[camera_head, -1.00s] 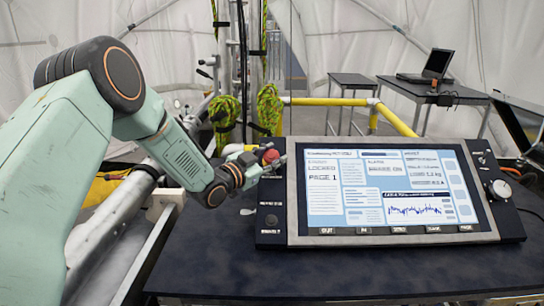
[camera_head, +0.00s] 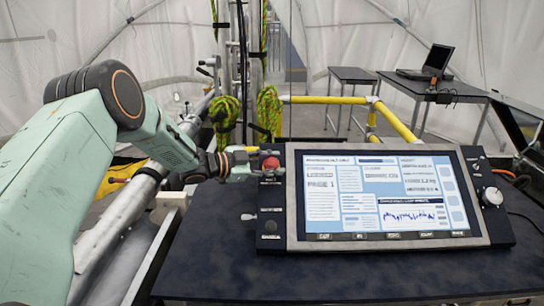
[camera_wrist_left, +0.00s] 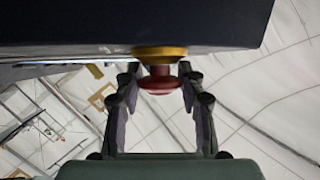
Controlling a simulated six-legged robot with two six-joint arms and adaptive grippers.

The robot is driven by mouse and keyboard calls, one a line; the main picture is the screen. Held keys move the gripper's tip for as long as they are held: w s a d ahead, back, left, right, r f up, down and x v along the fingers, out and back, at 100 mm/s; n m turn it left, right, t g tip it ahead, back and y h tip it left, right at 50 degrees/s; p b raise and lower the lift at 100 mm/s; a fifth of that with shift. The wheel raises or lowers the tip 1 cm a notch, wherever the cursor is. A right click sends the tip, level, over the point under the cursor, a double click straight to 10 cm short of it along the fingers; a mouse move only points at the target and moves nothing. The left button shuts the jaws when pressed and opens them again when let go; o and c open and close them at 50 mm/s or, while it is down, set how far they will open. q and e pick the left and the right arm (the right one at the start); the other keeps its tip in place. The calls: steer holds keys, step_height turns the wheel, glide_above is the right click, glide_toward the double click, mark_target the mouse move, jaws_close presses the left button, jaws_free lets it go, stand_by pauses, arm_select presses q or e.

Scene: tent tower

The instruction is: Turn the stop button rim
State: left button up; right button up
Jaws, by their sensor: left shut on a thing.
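The red stop button (camera_head: 270,163) is at the upper left corner of the console (camera_head: 277,235), left of its lit screen. In the left wrist view the red button (camera_wrist_left: 160,84) stands out from a yellow base ring (camera_wrist_left: 160,54) on the dark panel. My left gripper (camera_head: 257,164) reaches it from the left. In the left wrist view its two fingers (camera_wrist_left: 160,80) are on either side of the button and shut on it. My right gripper is not in view.
The console stands on a dark table (camera_head: 400,272) with free room in front. A knob (camera_head: 491,196) is at the console's right. Yellow rails (camera_head: 330,101) and a laptop (camera_head: 428,65) on another table are behind. A metal rail (camera_head: 125,215) runs at the left.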

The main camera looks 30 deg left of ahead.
arm_select(q)
steer(key=shift+r+m+g+h+p, duration=0.1)
steer(key=shift+m+g+h+p, duration=0.2)
steer(key=shift+m+g+p, duration=0.35)
steer(key=o, duration=1.2)
steer(key=v, duration=1.2)
steer(key=shift+r, duration=0.1)
